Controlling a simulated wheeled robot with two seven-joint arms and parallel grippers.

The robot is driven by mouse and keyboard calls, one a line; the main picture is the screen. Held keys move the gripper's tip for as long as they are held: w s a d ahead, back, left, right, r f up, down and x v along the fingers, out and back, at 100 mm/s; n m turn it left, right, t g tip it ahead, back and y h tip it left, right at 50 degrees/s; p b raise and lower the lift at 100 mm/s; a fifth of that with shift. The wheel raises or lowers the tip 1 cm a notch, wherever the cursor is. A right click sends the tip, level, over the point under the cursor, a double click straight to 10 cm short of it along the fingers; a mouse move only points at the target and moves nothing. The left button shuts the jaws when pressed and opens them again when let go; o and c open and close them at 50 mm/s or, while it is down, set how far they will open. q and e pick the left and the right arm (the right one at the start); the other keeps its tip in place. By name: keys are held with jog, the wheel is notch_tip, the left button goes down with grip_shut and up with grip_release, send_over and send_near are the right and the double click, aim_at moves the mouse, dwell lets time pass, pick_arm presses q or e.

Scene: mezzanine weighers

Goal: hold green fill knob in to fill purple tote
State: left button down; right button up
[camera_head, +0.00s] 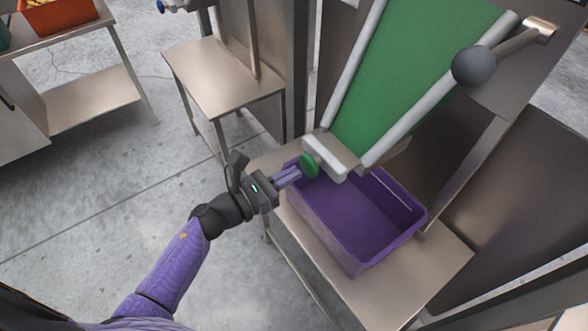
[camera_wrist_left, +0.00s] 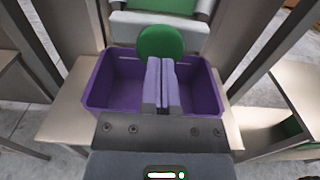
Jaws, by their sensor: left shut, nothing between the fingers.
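The green fill knob (camera_head: 309,165) is a round disc on the side of the grey block at the chute's lower end. In the left wrist view the knob (camera_wrist_left: 160,42) stands just beyond the fingertips. My left gripper (camera_head: 297,175) is shut and empty, its tips pointing at the knob's face. They look very close to it or touching; I cannot tell which. The purple tote (camera_head: 357,262) sits on the metal stand under the chute. It also shows in the left wrist view (camera_wrist_left: 208,98). Its visible floor is bare. My right gripper is not in view.
The green chute (camera_head: 415,65) slopes above the tote between pale rails. A grey ball-ended lever (camera_head: 474,66) sticks out at the right. A metal table (camera_head: 215,75) stands behind, and an orange bin (camera_head: 58,17) is at the far left. Open floor lies left.

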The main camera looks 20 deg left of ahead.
aim_at(305, 165)
pick_arm(q)
jog(key=shift+w+d, duration=0.45)
jog(key=shift+w, duration=0.05)
jog(key=b+x, duration=0.1)
jog(key=x, duration=0.2)
jog(key=shift+w+f+b, duration=0.1)
jog(key=shift+b, duration=0.2)
jog(key=shift+d+r, duration=0.1)
jog(key=shift+r, duration=0.3)
dwell(2.7)
jog(key=shift+f, duration=0.1)
dwell(3.4)
